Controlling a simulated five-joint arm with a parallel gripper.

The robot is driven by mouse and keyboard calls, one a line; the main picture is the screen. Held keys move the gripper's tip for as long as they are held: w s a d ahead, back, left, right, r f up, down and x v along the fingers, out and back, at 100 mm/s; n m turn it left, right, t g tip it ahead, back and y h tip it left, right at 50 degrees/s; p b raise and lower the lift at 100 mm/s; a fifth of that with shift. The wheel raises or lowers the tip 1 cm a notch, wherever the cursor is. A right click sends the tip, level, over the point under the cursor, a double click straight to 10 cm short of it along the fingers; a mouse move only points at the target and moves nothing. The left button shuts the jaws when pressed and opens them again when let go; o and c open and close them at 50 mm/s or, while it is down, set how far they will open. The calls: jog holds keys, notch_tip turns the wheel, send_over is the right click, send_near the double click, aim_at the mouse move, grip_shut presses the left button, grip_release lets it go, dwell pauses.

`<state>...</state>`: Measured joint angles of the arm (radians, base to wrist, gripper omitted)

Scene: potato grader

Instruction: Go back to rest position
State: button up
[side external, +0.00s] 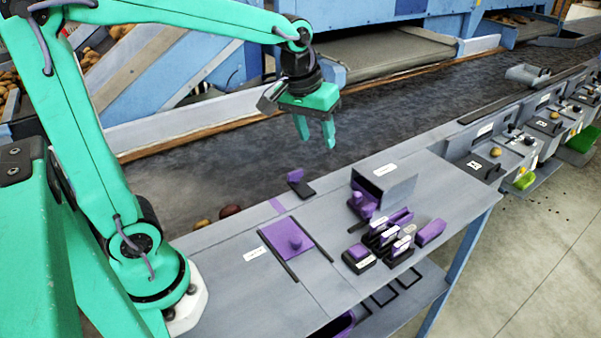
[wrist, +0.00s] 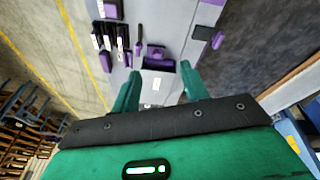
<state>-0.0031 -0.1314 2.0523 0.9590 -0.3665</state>
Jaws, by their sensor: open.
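My gripper (side external: 315,134) hangs from my green arm above the dark conveyor belt (side external: 240,150), well clear of the grey worktable. Its two green fingers point down and stand apart with nothing between them. In the wrist view my gripper (wrist: 160,86) is also open, and the fingers frame an open-fronted grey box with purple inside on the table below. The gripper touches nothing.
The grey worktable (side external: 235,290) carries a purple sliding plate with a knob (side external: 293,246), a grey box (side external: 388,183) and several purple and black blocks (side external: 383,236). A small purple-and-black piece (side external: 299,184) sits at the belt-side edge. Potatoes (side external: 229,211) lie near my base.

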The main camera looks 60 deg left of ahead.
jog(key=s+m+t, duration=0.2)
jog(key=s+m, duration=0.2)
jog(key=s, duration=1)
jog(key=shift+t, duration=0.3)
